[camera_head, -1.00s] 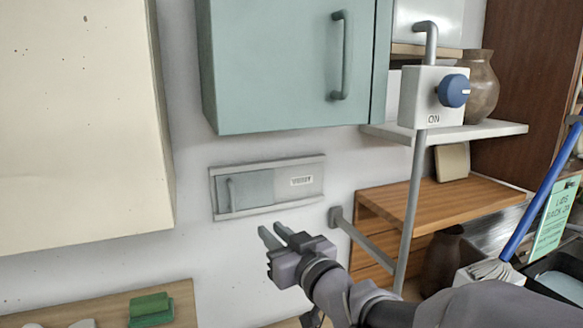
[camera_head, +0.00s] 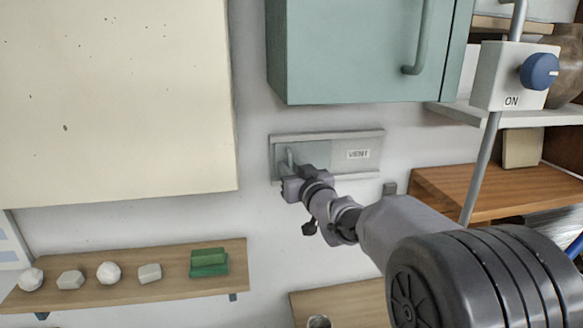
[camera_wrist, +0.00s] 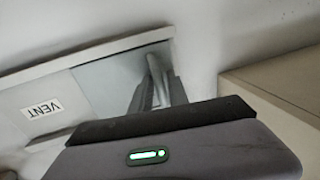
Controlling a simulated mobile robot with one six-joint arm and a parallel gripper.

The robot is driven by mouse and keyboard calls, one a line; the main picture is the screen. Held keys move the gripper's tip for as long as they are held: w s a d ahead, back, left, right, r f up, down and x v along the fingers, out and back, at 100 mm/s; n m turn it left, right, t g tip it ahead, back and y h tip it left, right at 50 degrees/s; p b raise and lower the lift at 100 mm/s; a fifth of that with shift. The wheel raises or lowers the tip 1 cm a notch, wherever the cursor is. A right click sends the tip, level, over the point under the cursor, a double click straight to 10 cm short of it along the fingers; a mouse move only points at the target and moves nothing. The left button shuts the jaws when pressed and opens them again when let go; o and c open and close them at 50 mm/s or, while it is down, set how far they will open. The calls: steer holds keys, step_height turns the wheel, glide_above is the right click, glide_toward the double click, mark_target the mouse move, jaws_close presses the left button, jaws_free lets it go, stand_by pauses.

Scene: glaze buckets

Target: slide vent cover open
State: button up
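The vent cover (camera_head: 315,154) is a light grey-blue sliding panel at the left end of a pale wall frame (camera_head: 330,135). It carries an upright bar handle (camera_head: 290,157) near its left end. The cover also shows in the wrist view (camera_wrist: 100,88), with the handle (camera_wrist: 155,68) at its end by the wall. My gripper (camera_head: 289,172) is at the handle. In the wrist view my gripper's fingers (camera_wrist: 157,92) stand on either side of the handle, with a small gap showing. The finger tips are partly hidden by the handle and the gripper body.
A teal cabinet (camera_head: 345,50) hangs just above the vent. A cream cabinet (camera_head: 115,100) juts out at the left. A switch box (camera_head: 510,75) on a grey pipe stands at the right. A shelf (camera_head: 120,290) with white lumps and green blocks is at lower left.

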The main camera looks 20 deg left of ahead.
jaws_close()
stand_by(1.4)
